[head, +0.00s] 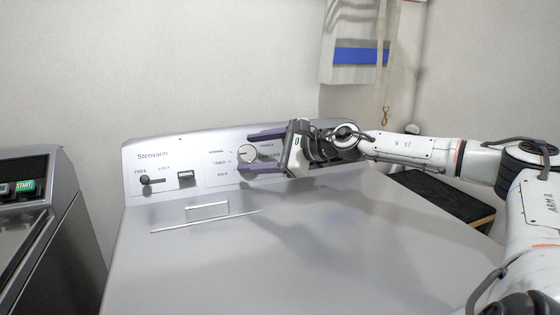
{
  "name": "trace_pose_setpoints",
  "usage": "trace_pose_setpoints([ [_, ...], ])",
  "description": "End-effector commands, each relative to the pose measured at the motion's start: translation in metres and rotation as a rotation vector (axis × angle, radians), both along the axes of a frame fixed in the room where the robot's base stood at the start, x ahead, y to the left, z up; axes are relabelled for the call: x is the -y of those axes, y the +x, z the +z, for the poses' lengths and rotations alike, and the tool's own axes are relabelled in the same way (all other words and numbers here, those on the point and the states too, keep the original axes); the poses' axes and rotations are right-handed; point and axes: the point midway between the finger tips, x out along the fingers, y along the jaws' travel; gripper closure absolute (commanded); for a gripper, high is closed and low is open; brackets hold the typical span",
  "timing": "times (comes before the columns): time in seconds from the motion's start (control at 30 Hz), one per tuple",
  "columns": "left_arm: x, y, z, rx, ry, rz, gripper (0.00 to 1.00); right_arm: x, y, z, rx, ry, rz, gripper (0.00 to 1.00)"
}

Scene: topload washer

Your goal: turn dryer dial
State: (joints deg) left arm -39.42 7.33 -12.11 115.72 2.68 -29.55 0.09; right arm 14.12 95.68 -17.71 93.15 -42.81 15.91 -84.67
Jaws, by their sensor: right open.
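The round silver dial (246,154) sits on the upright control panel (207,181) of the silver top-load machine, amid small printed labels. My right gripper (252,153) comes in from the right and points left at the panel. Its two dark fingers are apart, one above the dial and one below it, so the dial shows between them. I cannot tell whether the fingers touch the dial. Part of the panel to the right is hidden behind the gripper. My left gripper is not in view.
Another appliance with a green START button (25,186) stands left. A dark shelf (445,198) is at right.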

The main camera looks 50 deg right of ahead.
Motion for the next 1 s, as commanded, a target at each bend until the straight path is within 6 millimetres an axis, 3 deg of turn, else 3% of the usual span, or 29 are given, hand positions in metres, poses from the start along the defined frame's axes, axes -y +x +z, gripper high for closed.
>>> trace_pose_setpoints([
  [0.03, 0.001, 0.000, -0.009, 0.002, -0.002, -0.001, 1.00, 0.000, -0.002, -0.005, -0.004, -0.006, 0.000, 0.40],
  [0.5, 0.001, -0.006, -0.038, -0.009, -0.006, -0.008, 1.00, 0.008, -0.039, 0.010, 0.003, -0.005, 0.001, 0.40],
  [0.8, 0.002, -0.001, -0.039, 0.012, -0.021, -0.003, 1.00, 0.014, -0.069, 0.019, 0.000, -0.002, 0.001, 0.40],
  [1.0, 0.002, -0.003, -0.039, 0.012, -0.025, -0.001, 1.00, 0.015, -0.074, 0.021, 0.000, -0.001, 0.001, 0.40],
])
